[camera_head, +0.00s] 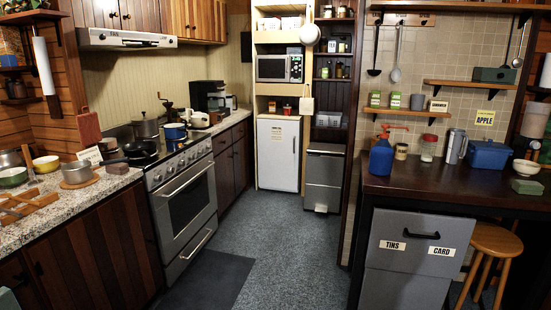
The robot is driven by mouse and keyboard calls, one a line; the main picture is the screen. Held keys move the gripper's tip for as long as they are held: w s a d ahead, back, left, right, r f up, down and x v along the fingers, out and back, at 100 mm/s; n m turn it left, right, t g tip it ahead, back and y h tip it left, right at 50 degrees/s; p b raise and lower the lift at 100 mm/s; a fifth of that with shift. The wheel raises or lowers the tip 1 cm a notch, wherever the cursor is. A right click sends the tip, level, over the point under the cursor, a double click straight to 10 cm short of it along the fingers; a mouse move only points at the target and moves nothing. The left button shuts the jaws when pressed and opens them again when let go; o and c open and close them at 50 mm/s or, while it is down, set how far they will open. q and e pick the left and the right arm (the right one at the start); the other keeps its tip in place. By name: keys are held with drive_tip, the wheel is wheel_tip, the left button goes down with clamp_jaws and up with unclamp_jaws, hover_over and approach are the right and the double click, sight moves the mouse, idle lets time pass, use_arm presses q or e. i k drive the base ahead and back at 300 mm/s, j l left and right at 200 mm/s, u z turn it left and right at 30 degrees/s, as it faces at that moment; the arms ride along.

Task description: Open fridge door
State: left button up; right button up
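The fridge (277,155) is a small white unit at the far end of the kitchen, below the microwave shelf. Its door looks closed, with a small label on its front. Neither of my grippers is in view.
Grey carpet (275,250) lies clear between me and the fridge. The stove (186,205) and left counter (100,190) line the left side. A grey bin (323,180) stands right of the fridge. The dark counter (450,187), grey drawers (410,265) and a wooden stool (495,242) are at the right.

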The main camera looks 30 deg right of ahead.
sight(278, 139)
drive_tip(key=i+l+z, duration=0.35)
drive_tip(key=i, duration=0.2)
drive_tip(key=i+z, duration=0.45)
drive_tip(key=i, duration=4.55)
